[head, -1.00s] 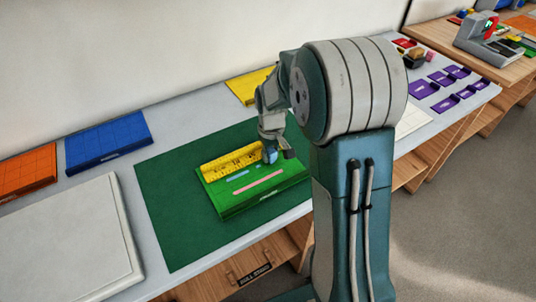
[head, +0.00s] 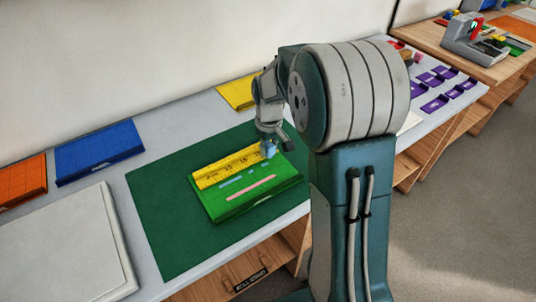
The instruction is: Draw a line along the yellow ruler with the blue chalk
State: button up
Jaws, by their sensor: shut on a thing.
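The yellow ruler (head: 222,168) lies along the back part of a green board (head: 249,204), which rests on a dark green mat (head: 160,207). My gripper (head: 270,148) is at the right end of the ruler, low over the board. It is shut on a small blue piece, the blue chalk (head: 268,152), partly hidden by the fingers. Whether the chalk touches the board cannot be told. A blue strip (head: 231,182) and a longer pink strip (head: 251,188) lie on the board in front of the ruler, with a few small blue marks near the blue strip.
A blue tray (head: 99,151) and an orange tray (head: 22,181) stand at the back left. A yellow tray (head: 237,93) is behind my arm. A pale slab (head: 60,250) lies front left. Several purple holders (head: 434,104) are at the far right.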

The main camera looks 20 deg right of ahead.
aim_at(225, 184)
notch_tip(225, 184, up, 6)
jog(key=shift+f, duration=0.1)
dwell(0.5)
jog(key=shift+o, duration=0.6)
jog(key=shift+c, duration=0.6)
jog(key=shift+f, duration=3.85)
jog(key=shift+f, duration=0.65)
jog(key=shift+a, duration=0.2)
jog(key=shift+s+a, duration=0.5)
jog(key=shift+a, duration=1.75)
jog(key=shift+s+a, duration=0.45)
jog(key=shift+a, duration=1.85)
jog(key=shift+s+a, duration=0.5)
jog(key=shift+a, duration=1.75)
